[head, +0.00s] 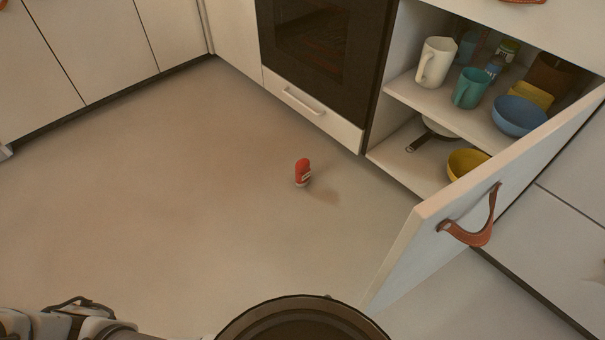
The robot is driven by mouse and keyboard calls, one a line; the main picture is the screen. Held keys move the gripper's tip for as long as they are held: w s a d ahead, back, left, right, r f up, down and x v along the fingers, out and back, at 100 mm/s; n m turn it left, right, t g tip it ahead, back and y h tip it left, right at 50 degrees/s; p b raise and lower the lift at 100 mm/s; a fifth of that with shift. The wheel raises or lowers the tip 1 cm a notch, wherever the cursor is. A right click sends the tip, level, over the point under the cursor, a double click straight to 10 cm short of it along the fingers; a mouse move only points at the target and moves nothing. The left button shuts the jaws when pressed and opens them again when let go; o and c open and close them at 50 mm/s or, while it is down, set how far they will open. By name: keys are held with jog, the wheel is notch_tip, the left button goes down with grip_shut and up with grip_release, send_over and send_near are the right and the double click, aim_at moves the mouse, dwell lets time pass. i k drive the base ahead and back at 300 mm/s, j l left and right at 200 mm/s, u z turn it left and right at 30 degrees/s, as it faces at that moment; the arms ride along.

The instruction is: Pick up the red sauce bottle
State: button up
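A small red bottle (302,171) with a pale label stands on the bare floor in the middle of the head view, in front of the oven drawer. Nothing touches it. Part of my arm shows at the bottom left edge of the head view, far from the bottle. My gripper itself is not in the picture.
An open cabinet door (470,205) with a leather pull (478,232) juts out at the right. The cabinet shelf (440,100) holds mugs, bowls and other items. A dark round rim (300,312) shows at the bottom. The floor (150,190) on the left is clear.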

aim_at(302, 165)
jog(key=i+j+z, duration=0.15)
jog(key=j, duration=0.15)
jog(key=i+j+z, duration=0.35)
jog(key=j, duration=0.25)
jog(key=j+z, duration=0.2)
jog(key=j, duration=0.15)
jog(key=i+j+z, duration=0.15)
jog(key=j, duration=0.2)
jog(key=i+j+z, duration=0.7)
jog(key=k+l, duration=0.05)
jog(key=k, duration=0.05)
